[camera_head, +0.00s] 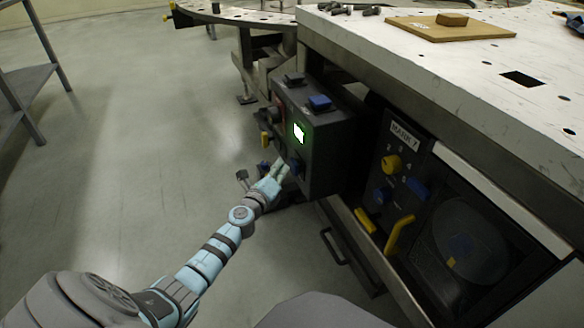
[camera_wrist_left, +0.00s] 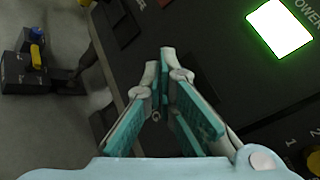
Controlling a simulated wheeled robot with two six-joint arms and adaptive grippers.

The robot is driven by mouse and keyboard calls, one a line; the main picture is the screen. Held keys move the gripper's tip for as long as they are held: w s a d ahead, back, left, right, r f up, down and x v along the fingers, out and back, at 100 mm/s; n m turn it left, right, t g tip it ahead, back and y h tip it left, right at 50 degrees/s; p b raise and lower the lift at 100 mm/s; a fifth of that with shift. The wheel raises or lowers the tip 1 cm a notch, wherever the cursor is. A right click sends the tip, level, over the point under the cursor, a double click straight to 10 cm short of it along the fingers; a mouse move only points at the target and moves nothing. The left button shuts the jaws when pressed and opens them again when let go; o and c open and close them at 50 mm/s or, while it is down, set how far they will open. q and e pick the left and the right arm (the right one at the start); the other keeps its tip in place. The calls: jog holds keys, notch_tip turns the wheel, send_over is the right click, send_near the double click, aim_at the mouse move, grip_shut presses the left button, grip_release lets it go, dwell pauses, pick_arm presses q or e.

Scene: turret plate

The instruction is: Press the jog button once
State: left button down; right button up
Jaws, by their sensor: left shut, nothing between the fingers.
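A dark control box (camera_head: 322,150) hangs at the side of the white table. Its front carries a lit green-white power light (camera_head: 299,132), which also shows in the left wrist view (camera_wrist_left: 281,28) beside the word POWER. No label reading "jog" is legible, so I cannot tell which control is the jog button. My left gripper (camera_head: 284,168) is shut and empty, with its tips close to the lower front of the box, below the light. In the left wrist view its fingertips (camera_wrist_left: 167,54) meet in front of the dark panel. I cannot tell whether they touch it. My right gripper is out of view.
A blue control (camera_head: 320,102) sits on top of the box. To the right, a panel marked MARK 7 (camera_head: 404,127) has a yellow knob (camera_head: 391,165) and yellow handles. The white tabletop (camera_head: 400,50) overhangs it. Open floor lies left; a grey shelf (camera_head: 35,85) stands beyond.

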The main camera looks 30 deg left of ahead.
pick_arm(q)
jog(key=shift+w+d, duration=0.5)
jog(key=shift+w, duration=0.15)
dwell(1.0)
jog(key=shift+s, duration=0.1)
jog(key=shift+s+a, duration=0.6)
jog(key=shift+s, duration=0.2)
jog(key=s+a, duration=0.1)
jog(key=s, duration=0.1)
jog(key=s+a, duration=0.1)
jog(key=s, duration=0.1)
jog(key=shift+a+b, duration=0.35)
jog(key=shift+a, duration=0.05)
jog(key=shift+a, duration=0.1)
dwell(0.5)
